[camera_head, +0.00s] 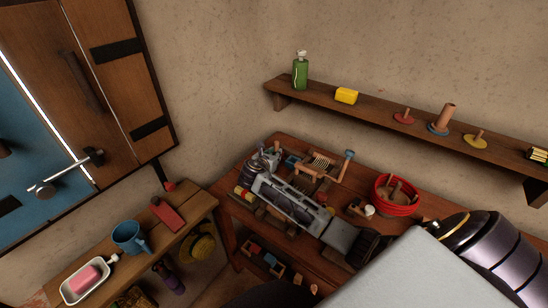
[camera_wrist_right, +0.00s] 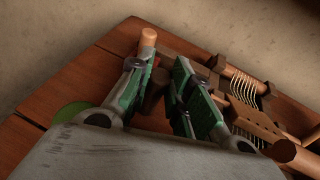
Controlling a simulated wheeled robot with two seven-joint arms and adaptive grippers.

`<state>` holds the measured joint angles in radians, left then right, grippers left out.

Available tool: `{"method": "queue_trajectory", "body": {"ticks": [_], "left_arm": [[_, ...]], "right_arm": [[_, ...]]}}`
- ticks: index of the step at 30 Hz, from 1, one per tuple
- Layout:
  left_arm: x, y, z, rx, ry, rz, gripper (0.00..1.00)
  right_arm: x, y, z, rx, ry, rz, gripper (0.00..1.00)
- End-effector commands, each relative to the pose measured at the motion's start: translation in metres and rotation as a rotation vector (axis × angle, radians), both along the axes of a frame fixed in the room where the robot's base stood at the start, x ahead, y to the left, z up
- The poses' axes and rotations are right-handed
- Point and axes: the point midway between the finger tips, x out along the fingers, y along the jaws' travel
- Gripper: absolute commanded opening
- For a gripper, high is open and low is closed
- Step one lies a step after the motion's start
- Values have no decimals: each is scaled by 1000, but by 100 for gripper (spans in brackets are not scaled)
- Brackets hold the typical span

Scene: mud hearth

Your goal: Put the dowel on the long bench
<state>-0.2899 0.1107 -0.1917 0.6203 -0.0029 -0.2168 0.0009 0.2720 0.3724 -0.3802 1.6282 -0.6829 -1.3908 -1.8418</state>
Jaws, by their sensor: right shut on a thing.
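My right gripper (camera_head: 264,185) reaches in from the right, low over the wooden workbench (camera_head: 232,208). In the right wrist view, its green-lined fingers (camera_wrist_right: 160,72) are shut on a light wooden dowel (camera_wrist_right: 148,38). The dowel's round end shows beyond the left fingertip; the rest is hidden by the fingers. In the head view I cannot make out the dowel among the clutter at the fingertips. A narrower wooden bench (camera_head: 207,203) stands at the lower left. I cannot tell which of the two is the long bench. My left gripper is not in view.
A wooden rack with wire coils (camera_head: 318,161) stands close beside the gripper, and a red bowl (camera_head: 395,209) is to its right. The narrower bench carries a blue mug (camera_head: 129,236), a red block (camera_head: 167,214) and a white tray (camera_head: 66,294). A wall shelf (camera_head: 330,101) runs above.

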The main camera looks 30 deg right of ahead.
Motion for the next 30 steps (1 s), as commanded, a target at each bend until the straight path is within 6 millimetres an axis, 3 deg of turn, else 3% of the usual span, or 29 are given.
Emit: {"method": "queue_trajectory", "body": {"ticks": [15, 16, 18, 30], "left_arm": [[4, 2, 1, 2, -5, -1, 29], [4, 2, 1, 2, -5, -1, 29], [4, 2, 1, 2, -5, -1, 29], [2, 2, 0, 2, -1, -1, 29]], "right_arm": [[0, 0, -7, -1, -1, 1, 4], [0, 0, -8, -1, -1, 1, 22], [0, 0, -8, -1, -1, 1, 30], [0, 0, -6, 0, -2, 1, 30]]}}
